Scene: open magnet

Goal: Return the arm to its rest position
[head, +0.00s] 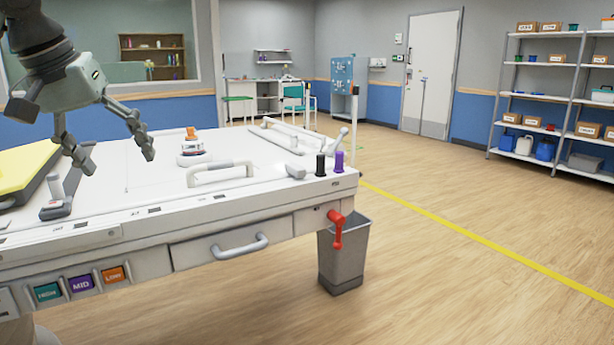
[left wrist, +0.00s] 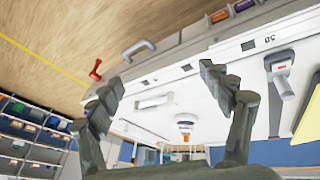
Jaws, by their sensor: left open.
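My left gripper (head: 117,157) hangs from the upper left of the head view, above the left part of a large white workbench (head: 130,215). Its two fingers are spread, with nothing between them. In the left wrist view the same gripper (left wrist: 160,82) also shows its fingers wide apart and empty, with the bench surface beyond them. The fingertips look to be above the bench and clear of it, though the exact gap is hard to judge. My right gripper is in neither view.
A red crank (head: 337,230) sticks out above a grey bin (head: 342,262). The floor to the right is clear.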

